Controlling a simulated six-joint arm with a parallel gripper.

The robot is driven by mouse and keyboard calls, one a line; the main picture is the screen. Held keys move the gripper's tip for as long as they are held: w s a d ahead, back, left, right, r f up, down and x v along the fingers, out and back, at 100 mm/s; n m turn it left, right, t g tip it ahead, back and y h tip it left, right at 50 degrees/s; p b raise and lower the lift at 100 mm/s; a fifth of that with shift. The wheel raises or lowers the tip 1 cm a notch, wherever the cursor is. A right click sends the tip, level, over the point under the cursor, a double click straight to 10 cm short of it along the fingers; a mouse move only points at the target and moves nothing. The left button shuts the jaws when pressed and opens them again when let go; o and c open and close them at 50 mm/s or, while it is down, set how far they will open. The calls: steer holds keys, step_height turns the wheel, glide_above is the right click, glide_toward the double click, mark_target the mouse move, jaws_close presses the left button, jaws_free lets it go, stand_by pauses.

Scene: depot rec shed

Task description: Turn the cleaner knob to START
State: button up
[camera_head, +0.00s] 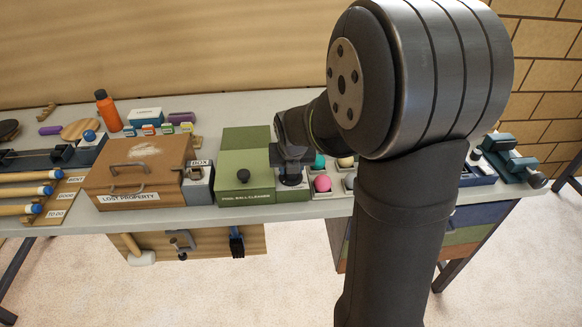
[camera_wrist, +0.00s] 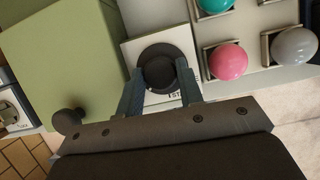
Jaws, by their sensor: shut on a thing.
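The green pool ball cleaner (camera_head: 245,171) stands on the bench, with a dark round handle on its front. It also shows in the wrist view (camera_wrist: 60,50). The cleaner knob (camera_wrist: 158,66) is a dark round dial on a white plate just right of the green body. My gripper (camera_wrist: 160,84) reaches over it with a finger on each side and is shut on the knob. Lettering on the plate is mostly hidden by my gripper, so I cannot tell the knob's setting.
Several balls, including a pink one (camera_head: 322,183), sit in holders right of the knob. A lost property box (camera_head: 137,172) and a small key-box unit (camera_head: 198,183) stand to the left. My arm hides much of the bench's right part.

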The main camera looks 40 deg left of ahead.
steer(key=o, duration=1)
steer(key=v, duration=1.7)
steer(key=shift+r, duration=0.25)
